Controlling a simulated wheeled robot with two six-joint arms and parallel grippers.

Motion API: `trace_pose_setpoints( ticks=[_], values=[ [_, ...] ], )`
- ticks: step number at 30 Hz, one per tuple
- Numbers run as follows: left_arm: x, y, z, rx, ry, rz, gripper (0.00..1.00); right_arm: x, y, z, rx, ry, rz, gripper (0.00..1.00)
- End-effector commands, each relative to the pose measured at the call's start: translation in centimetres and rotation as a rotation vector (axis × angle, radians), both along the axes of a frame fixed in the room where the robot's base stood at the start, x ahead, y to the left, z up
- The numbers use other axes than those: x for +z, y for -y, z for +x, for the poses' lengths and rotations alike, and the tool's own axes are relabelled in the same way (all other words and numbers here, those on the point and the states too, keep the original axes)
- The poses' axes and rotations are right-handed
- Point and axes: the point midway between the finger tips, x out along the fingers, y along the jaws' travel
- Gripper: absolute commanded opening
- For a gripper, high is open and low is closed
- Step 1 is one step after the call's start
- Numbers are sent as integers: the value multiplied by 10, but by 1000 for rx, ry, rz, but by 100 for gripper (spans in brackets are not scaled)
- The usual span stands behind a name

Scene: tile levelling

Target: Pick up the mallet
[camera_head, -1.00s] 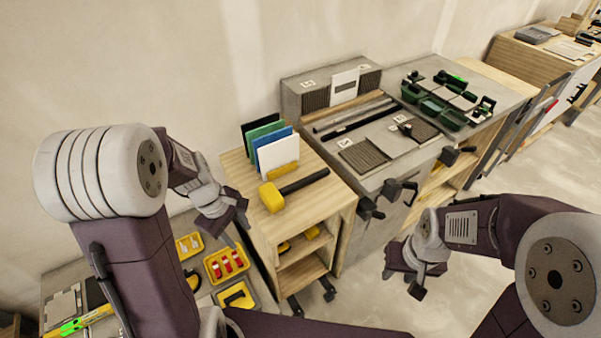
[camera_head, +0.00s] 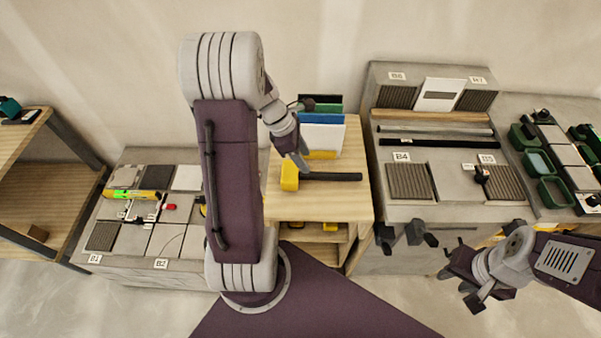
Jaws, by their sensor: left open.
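The mallet lies flat on top of the wooden cart (camera_head: 345,203). Its yellow head (camera_head: 289,176) is at the left and its black handle (camera_head: 335,176) points right. My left gripper (camera_head: 301,160) is open above the mallet, near where the head meets the handle. It hides part of the mallet, and I cannot tell whether it touches it. My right gripper (camera_head: 462,284) hangs low at the right, away from the mallet, in front of the grey bench.
Upright coloured boards (camera_head: 322,134) stand just behind the mallet. A grey bench (camera_head: 450,207) with strips and textured tiles stands right of the cart. Green suction tools (camera_head: 553,191) lie further right. A tiled table (camera_head: 136,239) with a yellow level (camera_head: 140,195) is at the left.

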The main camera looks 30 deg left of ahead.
Motion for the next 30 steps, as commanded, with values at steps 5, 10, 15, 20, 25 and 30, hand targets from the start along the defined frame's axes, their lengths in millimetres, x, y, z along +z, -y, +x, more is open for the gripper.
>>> trace_pose_setpoints(
  ticks=[5, 10, 15, 20, 25, 30],
  values=[
    [-16, 5, 2, -3, -3, -1, 45, -3, 0, 0, 0, 0, 0, 36],
    [-37, 12, 7, -4, -2, 0, 45, -7, 0, 0, 0, 0, 0, 36],
    [-53, 13, 11, -2, -3, -1, 45, -9, 0, 0, 0, 0, 0, 36],
    [-81, 18, 19, -5, -2, 0, 45, -14, 0, 0, 0, 0, 0, 36],
    [-88, 20, 21, -5, 0, 1, 45, -15, 0, 0, 0, 0, 0, 36],
    [-87, 20, 21, -5, 1, 2, 37, -14, 0, 0, 0, 0, 0, 36]
  ],
)
